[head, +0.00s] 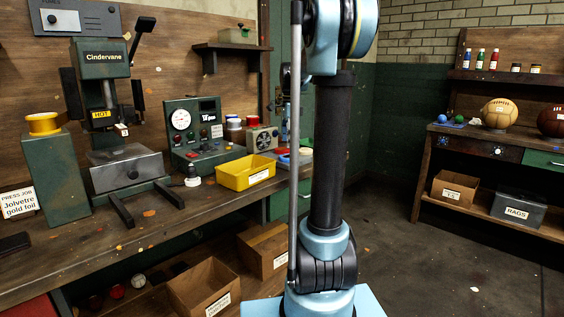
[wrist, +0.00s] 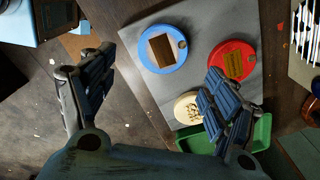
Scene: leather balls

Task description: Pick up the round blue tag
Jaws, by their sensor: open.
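The round blue tag (wrist: 147,61) lies flat on a grey mat (wrist: 202,20) in the wrist view. It has a brown rectangle in its middle and a small hole near its rim. A round red tag (wrist: 237,46) lies to its right, and a cream tag (wrist: 184,104) lies below. My gripper (wrist: 160,66) is open and empty, with its fingers spread to the left and right of the blue tag in the picture. The right finger covers part of the cream tag and reaches the red tag's lower edge. In the head view, my arm stands in front of that bench end.
A green tray (wrist: 262,132) lies below the tags in the wrist view, partly behind the right finger. In the head view, a yellow bin (head: 246,182), a gauge box (head: 195,155) and a green press (head: 103,105) stand on the bench (head: 100,235).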

